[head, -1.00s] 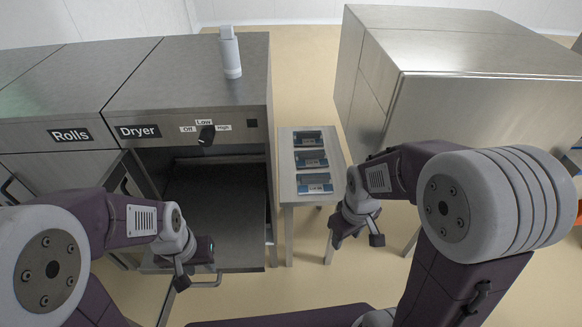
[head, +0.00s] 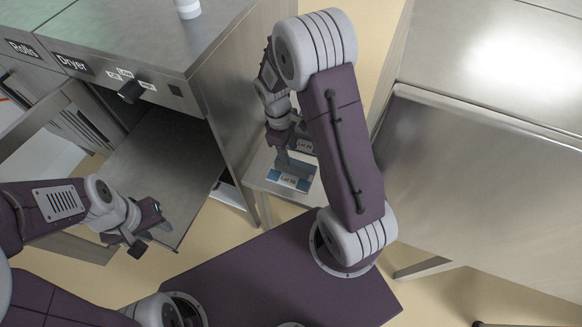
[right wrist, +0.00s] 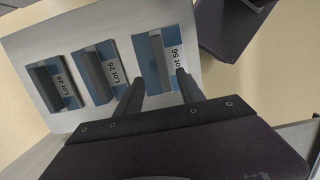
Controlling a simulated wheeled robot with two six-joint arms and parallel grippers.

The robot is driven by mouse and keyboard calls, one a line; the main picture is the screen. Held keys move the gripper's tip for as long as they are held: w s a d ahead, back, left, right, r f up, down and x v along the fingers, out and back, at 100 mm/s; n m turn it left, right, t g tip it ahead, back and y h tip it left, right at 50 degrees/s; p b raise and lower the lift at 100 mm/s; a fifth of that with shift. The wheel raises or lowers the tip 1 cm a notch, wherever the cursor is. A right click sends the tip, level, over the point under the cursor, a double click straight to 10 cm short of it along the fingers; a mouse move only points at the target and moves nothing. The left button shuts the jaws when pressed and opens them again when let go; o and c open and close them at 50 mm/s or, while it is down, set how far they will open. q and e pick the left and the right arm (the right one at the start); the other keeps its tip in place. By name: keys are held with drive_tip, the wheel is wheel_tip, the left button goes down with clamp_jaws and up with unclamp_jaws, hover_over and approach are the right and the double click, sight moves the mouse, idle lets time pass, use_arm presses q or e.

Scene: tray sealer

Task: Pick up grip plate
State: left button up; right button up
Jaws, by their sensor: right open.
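Several blue plates with white labels and raised grey grip bars lie in a row on a small side table. The nearest plate, labelled Lot 56 (head: 289,179), also shows in the right wrist view (right wrist: 146,66). My right gripper (head: 287,151) is over this plate, open and empty. In the right wrist view its fingertips (right wrist: 160,77) sit on either side of the plate's grip bar, with no clear contact. The plate labelled Lot 26 (right wrist: 96,75) and an end plate (right wrist: 62,88) lie beside it. My left gripper (head: 150,225) is by the open dryer; its jaw gap is unclear.
The side table (head: 258,178) stands between the dryer cabinet (head: 190,55) and a large steel machine (head: 470,170). The dryer's tray (head: 155,165) is pulled out at the left. A white bottle (head: 187,8) stands on the cabinet top.

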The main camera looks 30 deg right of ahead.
sight(291, 167)
drive_tip(key=f, duration=0.3)
drive_tip(key=shift+s+f, duration=0.1)
drive_tip(key=shift+s, duration=0.3)
drive_tip(key=shift+d+f, duration=0.2)
drive_tip(key=shift+f, duration=0.15)
wheel_tip(291, 167, down, 5)
drive_tip(key=shift+s+b, duration=0.1)
drive_tip(key=shift+b, duration=0.55)
clamp_jaws()
